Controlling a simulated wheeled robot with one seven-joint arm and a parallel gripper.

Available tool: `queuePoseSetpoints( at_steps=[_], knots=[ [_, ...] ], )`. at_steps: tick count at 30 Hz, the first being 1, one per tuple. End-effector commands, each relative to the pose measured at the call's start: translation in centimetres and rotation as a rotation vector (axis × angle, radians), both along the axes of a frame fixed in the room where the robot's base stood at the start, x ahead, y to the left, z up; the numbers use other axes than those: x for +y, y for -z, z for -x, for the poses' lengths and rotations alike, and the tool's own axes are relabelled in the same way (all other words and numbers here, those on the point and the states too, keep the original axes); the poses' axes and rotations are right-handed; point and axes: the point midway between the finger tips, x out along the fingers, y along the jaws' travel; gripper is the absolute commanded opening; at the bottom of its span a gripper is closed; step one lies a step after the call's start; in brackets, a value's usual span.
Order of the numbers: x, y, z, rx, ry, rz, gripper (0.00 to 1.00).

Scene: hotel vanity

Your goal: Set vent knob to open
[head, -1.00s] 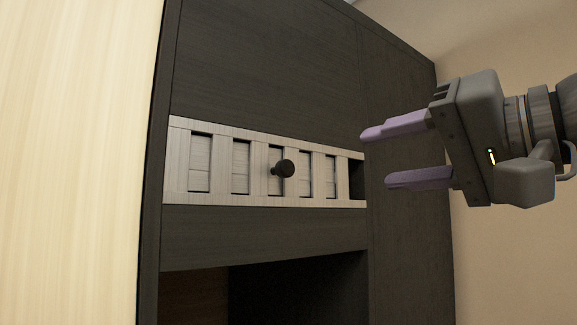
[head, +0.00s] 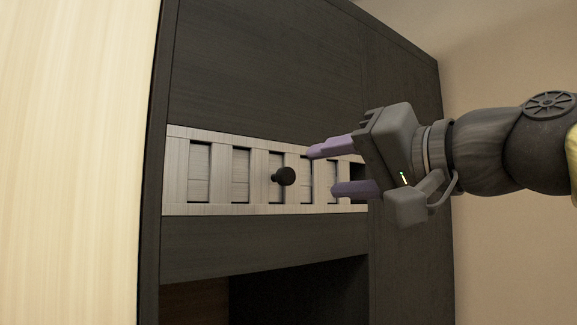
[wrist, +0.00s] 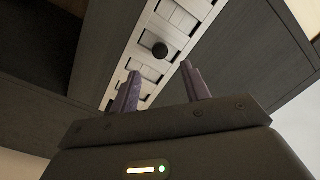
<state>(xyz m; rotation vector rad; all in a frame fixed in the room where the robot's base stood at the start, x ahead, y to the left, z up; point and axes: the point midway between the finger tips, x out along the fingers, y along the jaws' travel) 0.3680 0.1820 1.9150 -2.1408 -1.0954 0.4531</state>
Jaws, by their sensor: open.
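The vent knob (head: 284,176) is a small dark round knob on the slatted light-grey vent strip (head: 215,209) set in the dark cabinet front. It also shows in the wrist view (wrist: 160,50), a little beyond my fingertips. The vent's slots are mostly backed by light panels, with a dark gap at the right end. My gripper (head: 322,170) is open and empty, with two purple fingers pointing left to the right of the knob. In the head view the fingers overlap the right part of the vent. The fingers appear apart from the knob.
The dark cabinet (head: 260,70) surrounds the vent, with an open dark recess (head: 300,290) below. A pale wood panel (head: 70,160) stands close on the left. A beige wall (head: 510,60) is behind on the right.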

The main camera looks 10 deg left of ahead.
Motion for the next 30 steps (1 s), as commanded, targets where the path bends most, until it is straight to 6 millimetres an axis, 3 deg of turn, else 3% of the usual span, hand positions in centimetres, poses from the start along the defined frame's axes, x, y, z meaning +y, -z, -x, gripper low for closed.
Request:
queuePoseSetpoints(
  at_steps=[15,26,27,30],
  knots=[
    [7.0,-0.2,-5.0,0.001,-0.002,0.002,0.47],
    [7.6,0.0,-5.4,0.000,0.000,0.000,0.47],
    [7.6,0.0,-5.4,0.000,0.000,0.000,0.45],
    [7.5,0.0,-5.4,0.000,0.000,0.000,0.25]
  ],
)
